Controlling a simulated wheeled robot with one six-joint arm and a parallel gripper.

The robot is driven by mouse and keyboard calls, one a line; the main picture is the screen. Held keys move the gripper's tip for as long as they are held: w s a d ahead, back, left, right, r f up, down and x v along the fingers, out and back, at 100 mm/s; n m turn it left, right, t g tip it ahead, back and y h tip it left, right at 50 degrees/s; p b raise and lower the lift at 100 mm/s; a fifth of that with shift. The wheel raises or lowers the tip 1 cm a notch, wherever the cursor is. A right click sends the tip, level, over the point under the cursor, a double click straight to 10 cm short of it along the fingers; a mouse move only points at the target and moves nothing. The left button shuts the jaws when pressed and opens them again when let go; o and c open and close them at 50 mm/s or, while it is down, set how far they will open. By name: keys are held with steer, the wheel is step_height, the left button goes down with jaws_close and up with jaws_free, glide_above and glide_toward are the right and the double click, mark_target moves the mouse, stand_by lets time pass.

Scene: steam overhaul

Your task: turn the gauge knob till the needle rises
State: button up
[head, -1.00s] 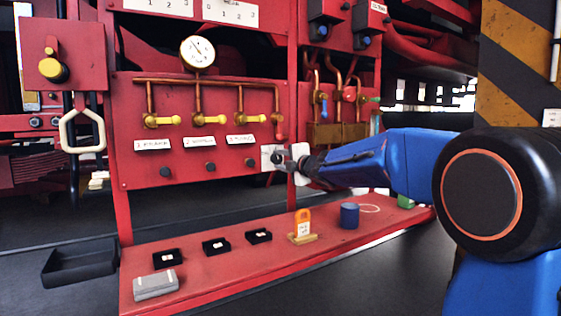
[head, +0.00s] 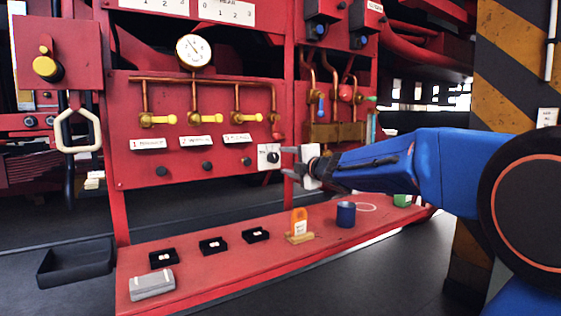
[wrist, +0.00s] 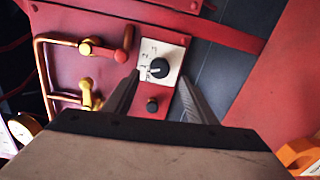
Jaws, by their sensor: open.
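The gauge knob (head: 273,157) is a round black knob on a white marked plate, at the right end of the red panel's lower row. In the wrist view the knob (wrist: 159,68) lies ahead, between the lines of the two fingers, with its pale mark turned toward the plate's left side. The round white gauge (head: 194,51) stands above the copper pipe; its thin needle appears to point to the upper left, too small to read exactly. My gripper (head: 286,161) is open and empty, just right of the knob, and looks apart from it.
Valves with yellow handles (head: 205,118) and a red-handled lever (wrist: 122,56) are left of the knob. Small dark knobs (head: 208,166) sit lower on the panel. The red shelf (head: 215,278) below holds black trays, an orange tag (head: 299,222) and a blue cup (head: 346,214).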

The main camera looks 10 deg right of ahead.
steer(key=v, duration=1)
steer(key=shift+s, duration=0.4)
steer(key=shift+d, duration=0.15)
steer(key=s+d+f+m+g+h, duration=0.2)
steer(key=s+d+f+m+h, duration=0.2)
steer(key=s+f+m, duration=0.4)
steer(key=s+d+f+m+g+h, duration=0.35)
steer(key=s+f+m, duration=0.25)
steer(key=s+m, duration=0.3)
steer(key=s+a+f+m+g+y, duration=0.1)
steer(key=s+a+f+m+g, duration=0.1)
steer(key=s+f, duration=0.7)
steer(key=s+a+f+m+g+y, duration=0.1)
steer(key=s+a+f+m+g, duration=0.2)
steer(key=s+f, duration=0.6)
steer(key=s+a+g, duration=0.1)
steer(key=s, duration=0.3)
steer(key=shift+s+a+m, duration=0.2)
steer(key=shift+s+m, duration=0.1)
